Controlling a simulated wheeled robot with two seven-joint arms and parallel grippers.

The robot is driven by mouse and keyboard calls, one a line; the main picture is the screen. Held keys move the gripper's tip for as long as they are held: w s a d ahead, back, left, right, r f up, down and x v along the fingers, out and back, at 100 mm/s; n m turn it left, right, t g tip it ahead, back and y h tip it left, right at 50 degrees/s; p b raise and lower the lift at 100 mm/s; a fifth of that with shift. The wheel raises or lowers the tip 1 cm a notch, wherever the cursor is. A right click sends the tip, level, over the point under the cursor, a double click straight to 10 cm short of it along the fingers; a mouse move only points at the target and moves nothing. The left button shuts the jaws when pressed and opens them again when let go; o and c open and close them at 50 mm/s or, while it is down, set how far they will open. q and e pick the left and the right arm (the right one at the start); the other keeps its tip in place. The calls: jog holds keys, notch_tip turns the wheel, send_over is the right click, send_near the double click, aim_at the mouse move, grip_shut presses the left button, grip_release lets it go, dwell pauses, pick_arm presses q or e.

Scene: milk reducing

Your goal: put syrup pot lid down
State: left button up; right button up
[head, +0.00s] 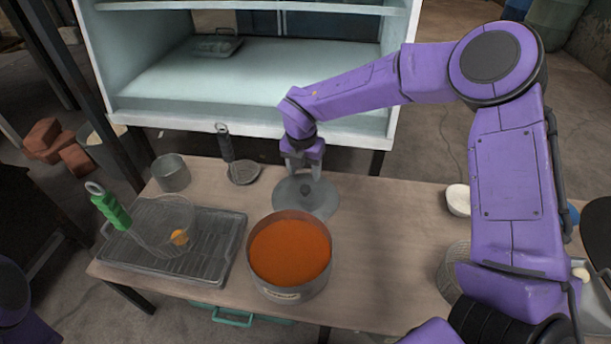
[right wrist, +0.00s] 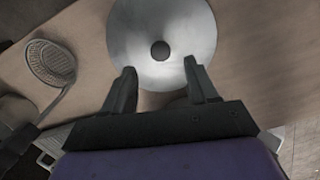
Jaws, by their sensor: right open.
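The grey round syrup pot lid (head: 318,201) lies on the wooden table behind the pot, with its dark knob up. It also shows in the right wrist view (right wrist: 190,45), its knob just beyond the fingertips. The syrup pot (head: 290,255) stands uncovered in front of the lid, full of orange-brown syrup. My right gripper (head: 303,172) is above the far side of the lid, its fingers pointing down. In the right wrist view its two fingers (right wrist: 160,78) are spread apart with nothing between them. My left gripper is not in view.
A rack tray (head: 205,272) at the left holds a green-handled strainer (head: 163,225) with an orange item. A metal cup (head: 171,172) and a skimmer (head: 243,173) stand at the back left. A white bowl (head: 457,199) is right. Table between lid and bowl is clear.

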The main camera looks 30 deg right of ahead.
aim_at(304, 191)
jog(key=r, duration=0.1)
jog(key=r+p, duration=0.1)
jog(key=r, duration=0.3)
jog(key=shift+s+a+r, duration=0.15)
jog(key=shift+s+a, duration=0.05)
jog(key=shift+s, duration=0.05)
